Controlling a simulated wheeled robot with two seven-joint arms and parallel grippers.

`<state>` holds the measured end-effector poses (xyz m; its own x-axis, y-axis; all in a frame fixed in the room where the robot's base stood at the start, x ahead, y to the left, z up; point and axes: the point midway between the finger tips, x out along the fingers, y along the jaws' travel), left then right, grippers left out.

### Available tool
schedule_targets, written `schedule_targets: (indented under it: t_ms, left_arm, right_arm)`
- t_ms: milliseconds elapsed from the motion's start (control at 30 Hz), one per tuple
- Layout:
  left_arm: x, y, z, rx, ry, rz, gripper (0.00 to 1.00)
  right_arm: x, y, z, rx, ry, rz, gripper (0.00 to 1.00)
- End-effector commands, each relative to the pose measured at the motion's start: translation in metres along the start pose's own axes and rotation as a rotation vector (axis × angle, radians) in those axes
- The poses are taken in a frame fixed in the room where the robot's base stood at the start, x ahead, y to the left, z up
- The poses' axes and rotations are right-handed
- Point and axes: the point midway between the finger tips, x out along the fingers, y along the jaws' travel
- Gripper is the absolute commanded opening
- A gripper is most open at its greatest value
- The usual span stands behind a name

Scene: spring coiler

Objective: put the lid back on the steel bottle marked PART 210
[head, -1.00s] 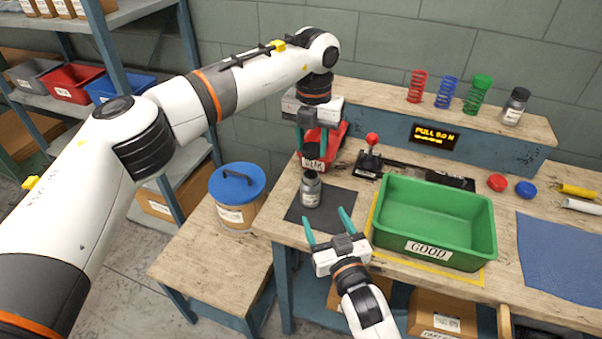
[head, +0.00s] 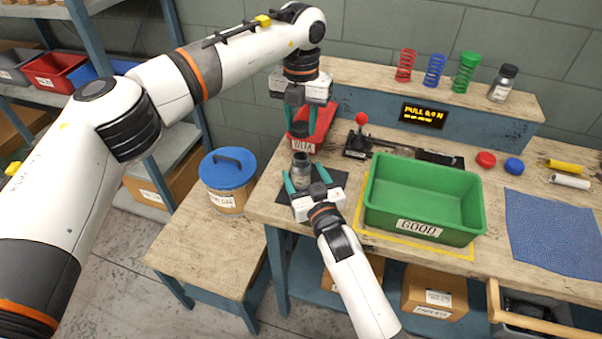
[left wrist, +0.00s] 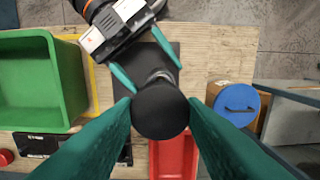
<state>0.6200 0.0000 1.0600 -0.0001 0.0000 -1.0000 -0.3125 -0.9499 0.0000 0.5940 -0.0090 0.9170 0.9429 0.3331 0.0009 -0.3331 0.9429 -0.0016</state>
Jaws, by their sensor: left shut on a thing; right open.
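The steel bottle (head: 301,174) stands upright and open-topped on a dark mat (head: 329,184); its label is too small to read. My right gripper (head: 307,182) is open, one finger on each side of the bottle; I cannot tell whether they touch it. My left gripper (head: 301,124) is shut on the black lid (left wrist: 160,110) and holds it above and behind the bottle, clear of it. In the left wrist view the lid hides most of the bottle (left wrist: 158,76), and the right gripper (left wrist: 146,66) shows beyond it.
A green GOOD bin (head: 424,226) stands right of the mat. A red bin (head: 322,125) and a red-knobbed lever (head: 361,121) are behind. A second, black-lidded bottle (head: 502,85) is on the raised shelf. A blue-lidded tub (head: 228,180) stands on the lower bench at left.

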Motion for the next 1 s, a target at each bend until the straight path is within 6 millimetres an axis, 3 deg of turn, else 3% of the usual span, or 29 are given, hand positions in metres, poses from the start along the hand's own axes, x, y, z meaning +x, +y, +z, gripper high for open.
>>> schedule_targets:
  t_ms: [100,300,667,1000]
  left_arm:
    - [0.000,0.000,0.000,0.000,0.000,0.000,0.16]
    - [0.000,0.000,0.000,0.000,0.000,0.000,0.16]
    - [0.000,0.000,0.000,0.000,0.000,0.000,0.16]
    - [0.000,0.000,0.000,0.000,0.000,0.000,0.16]
  right_arm:
    - [0.020,0.000,0.001,0.001,0.000,0.000,0.69]
    - [0.038,0.000,0.001,0.001,-0.001,0.000,0.69]
    - [0.041,0.000,0.000,0.001,0.000,0.000,0.69]
    - [0.041,0.000,0.000,0.001,0.001,0.000,0.15]
